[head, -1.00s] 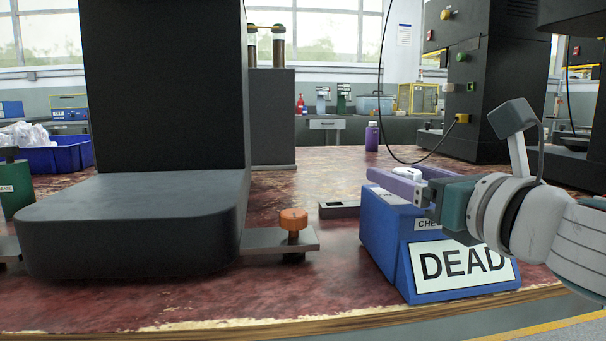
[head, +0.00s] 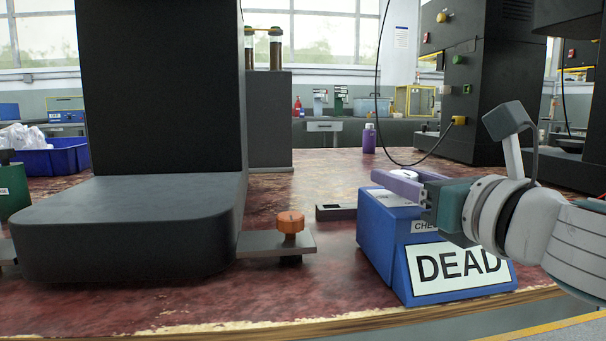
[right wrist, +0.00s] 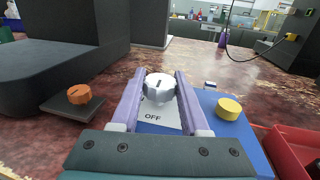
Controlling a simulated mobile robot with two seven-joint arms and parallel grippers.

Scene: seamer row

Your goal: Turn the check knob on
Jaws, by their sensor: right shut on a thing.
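The check knob is a white ridged dial (right wrist: 160,88) on top of a blue box (head: 378,240); its top also shows in the head view (head: 404,175). A dark line marks the knob's face, and an OFF label (right wrist: 152,117) lies on the near side. The box carries a partly hidden label starting "CHE" and a white DEAD sign (head: 440,284). My right gripper (right wrist: 159,84) has its two purple fingers on either side of the knob and is shut on it. My left gripper is not in view.
A yellow button (right wrist: 229,108) sits right of the knob, with a red bin (right wrist: 292,150) beyond. An orange knob (head: 290,221) on a metal plate stands left, beside a big black machine (head: 130,225). A purple bottle (head: 369,139) stands behind. Tabletop between is mostly clear.

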